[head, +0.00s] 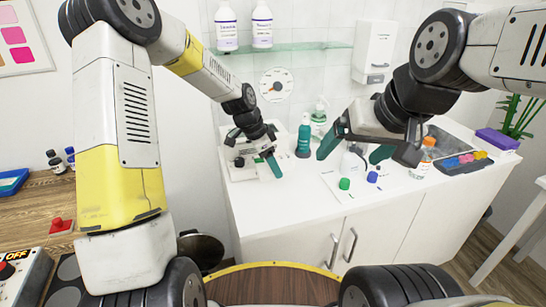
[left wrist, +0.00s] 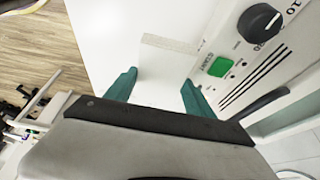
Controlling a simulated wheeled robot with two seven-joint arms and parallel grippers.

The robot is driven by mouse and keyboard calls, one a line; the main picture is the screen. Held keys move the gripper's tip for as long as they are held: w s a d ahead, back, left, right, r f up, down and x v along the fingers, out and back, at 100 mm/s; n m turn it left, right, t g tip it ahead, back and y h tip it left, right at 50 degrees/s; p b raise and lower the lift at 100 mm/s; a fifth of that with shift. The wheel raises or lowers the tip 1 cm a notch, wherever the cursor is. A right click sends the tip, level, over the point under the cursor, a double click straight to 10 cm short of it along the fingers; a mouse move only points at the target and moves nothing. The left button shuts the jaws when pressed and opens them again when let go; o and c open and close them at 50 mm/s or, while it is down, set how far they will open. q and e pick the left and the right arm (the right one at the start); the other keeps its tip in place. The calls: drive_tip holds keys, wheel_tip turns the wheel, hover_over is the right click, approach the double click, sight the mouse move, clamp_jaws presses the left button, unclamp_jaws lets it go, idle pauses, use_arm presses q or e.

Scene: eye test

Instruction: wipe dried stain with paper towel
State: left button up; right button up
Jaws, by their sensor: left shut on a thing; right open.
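My left gripper (head: 270,162) hangs above the left part of the white counter (head: 285,208), beside a white device. In the left wrist view its two green fingers (left wrist: 159,79) stand apart with a flat white piece, which looks like the paper towel (left wrist: 168,58), between them. In the head view that piece is hard to make out. My right gripper (head: 354,148) is open over the middle of the counter, with a small clear bottle (head: 351,162) seen between its fingers. I cannot make out the dried stain in either view.
The white device (head: 242,172) has a dial and a green switch. A teal bottle (head: 303,138) and a pump bottle (head: 319,117) stand at the back. A green cap (head: 344,184), blue cap (head: 372,177) and orange-capped bottle (head: 427,157) are nearby. The counter's front left is clear.

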use_arm(q)
drive_tip(key=shift+r, duration=0.1)
drive_tip(key=shift+r, duration=1.45)
